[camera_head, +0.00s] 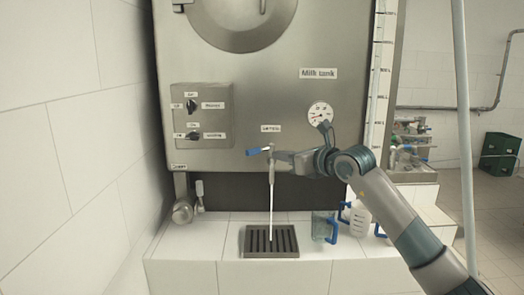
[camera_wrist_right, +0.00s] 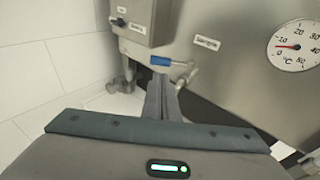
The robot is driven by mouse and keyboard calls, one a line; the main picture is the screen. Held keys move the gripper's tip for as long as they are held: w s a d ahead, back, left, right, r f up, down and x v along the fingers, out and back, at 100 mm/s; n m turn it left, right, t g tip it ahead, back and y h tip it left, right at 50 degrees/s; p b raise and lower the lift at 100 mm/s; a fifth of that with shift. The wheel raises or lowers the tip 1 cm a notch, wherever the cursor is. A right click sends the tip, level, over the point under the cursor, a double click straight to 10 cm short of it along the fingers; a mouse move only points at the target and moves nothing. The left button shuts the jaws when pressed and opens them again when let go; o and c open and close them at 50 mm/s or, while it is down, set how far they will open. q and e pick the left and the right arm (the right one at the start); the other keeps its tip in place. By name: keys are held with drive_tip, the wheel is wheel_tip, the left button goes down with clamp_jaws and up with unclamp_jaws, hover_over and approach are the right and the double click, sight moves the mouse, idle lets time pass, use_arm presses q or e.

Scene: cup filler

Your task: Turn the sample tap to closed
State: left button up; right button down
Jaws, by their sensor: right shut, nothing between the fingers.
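The sample tap is on the front of the steel milk tank (camera_head: 245,60), below a small label. Its blue handle (camera_head: 254,151) points left, roughly level; in the wrist view the blue handle (camera_wrist_right: 160,61) and the metal tap body (camera_wrist_right: 184,73) are just beyond my fingertips. A thin white stream (camera_head: 271,212) runs from the tap down to the drain grate (camera_head: 285,254). My right gripper (camera_head: 276,158) is at the tap, just right of the handle. Its fingers (camera_wrist_right: 162,90) are shut with nothing between them. I cannot tell whether they touch the tap. My left gripper is out of view.
A clear jug with a blue handle (camera_head: 319,227) and a white container (camera_head: 358,216) stand on the tiled ledge right of the grate. A control panel (camera_head: 202,116) and a round gauge (camera_head: 320,114) are on the tank.

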sight(252, 152)
drive_tip(key=p+x, duration=0.3)
drive_tip(key=x, duration=0.4)
drive_tip(key=shift+w+a+r+p, duration=0.1)
drive_tip(key=shift+w+a+p, duration=0.1)
drive_tip(key=shift+p, duration=0.15)
drive_tip(key=shift+p+x, duration=0.45)
drive_tip(key=shift+x, duration=0.65)
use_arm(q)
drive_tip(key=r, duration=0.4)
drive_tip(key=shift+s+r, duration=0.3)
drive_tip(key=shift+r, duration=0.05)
use_arm(e)
drive_tip(key=shift+d, duration=0.1)
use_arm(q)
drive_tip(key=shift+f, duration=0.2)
